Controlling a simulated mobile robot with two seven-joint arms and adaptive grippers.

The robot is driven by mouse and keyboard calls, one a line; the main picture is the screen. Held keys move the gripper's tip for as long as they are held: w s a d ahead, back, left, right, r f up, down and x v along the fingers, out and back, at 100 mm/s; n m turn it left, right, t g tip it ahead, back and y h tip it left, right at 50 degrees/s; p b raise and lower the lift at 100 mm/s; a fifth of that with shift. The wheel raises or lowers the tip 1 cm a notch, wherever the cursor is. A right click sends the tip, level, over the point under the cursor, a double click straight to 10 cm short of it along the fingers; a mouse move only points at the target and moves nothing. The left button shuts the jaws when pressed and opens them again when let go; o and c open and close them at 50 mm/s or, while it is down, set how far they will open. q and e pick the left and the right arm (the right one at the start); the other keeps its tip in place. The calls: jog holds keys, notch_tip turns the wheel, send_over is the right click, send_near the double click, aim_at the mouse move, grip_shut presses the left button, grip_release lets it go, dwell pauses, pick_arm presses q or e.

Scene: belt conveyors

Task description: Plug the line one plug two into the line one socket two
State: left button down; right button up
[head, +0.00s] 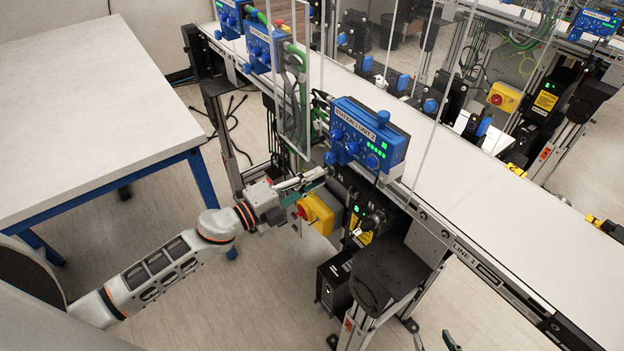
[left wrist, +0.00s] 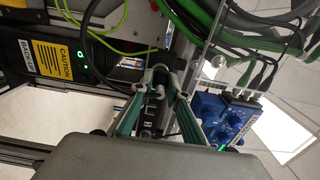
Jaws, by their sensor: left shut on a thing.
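My left gripper (head: 312,180) is beside the line 1 conveyor's near side, just below and left of the blue box labelled station 1 unit 2 (head: 392,150). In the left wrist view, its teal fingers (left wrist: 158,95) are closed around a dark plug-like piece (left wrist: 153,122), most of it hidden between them. I cannot read which plug it is. No line one socket two can be told apart in either view. Two slim fingertips of my right gripper (head: 435,341) show apart at the bottom edge of the head view, with nothing seen between them.
A yellow switch box with a red knob (head: 316,214) hangs close under my left gripper. Black units with cables sit below the line 1 belt (head: 480,190). Green and black cables (left wrist: 225,50) hang close in the wrist view. A white table (head: 90,110) stands left.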

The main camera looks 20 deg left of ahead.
pick_arm(q)
jog(key=c, duration=1.9)
grip_release()
jog(key=shift+s, duration=0.1)
jog(key=v, duration=1.2)
jog(key=s+d+f+n+g+y, duration=0.1)
jog(key=s+f+n+y, duration=0.1)
jog(key=s+f+n, duration=0.2)
jog(key=s+d+f+n+g+y, duration=0.1)
jog(key=s+f+n+y, duration=0.2)
jog(key=f+n, duration=0.7)
jog(key=s+d+f+n+g+y, duration=0.1)
jog(key=s+f+n+y, duration=0.2)
jog(key=s+f+n, duration=0.3)
jog(key=shift+s+f+n, duration=0.1)
jog(key=shift+f+n, duration=0.5)
jog(key=shift+f, duration=0.3)
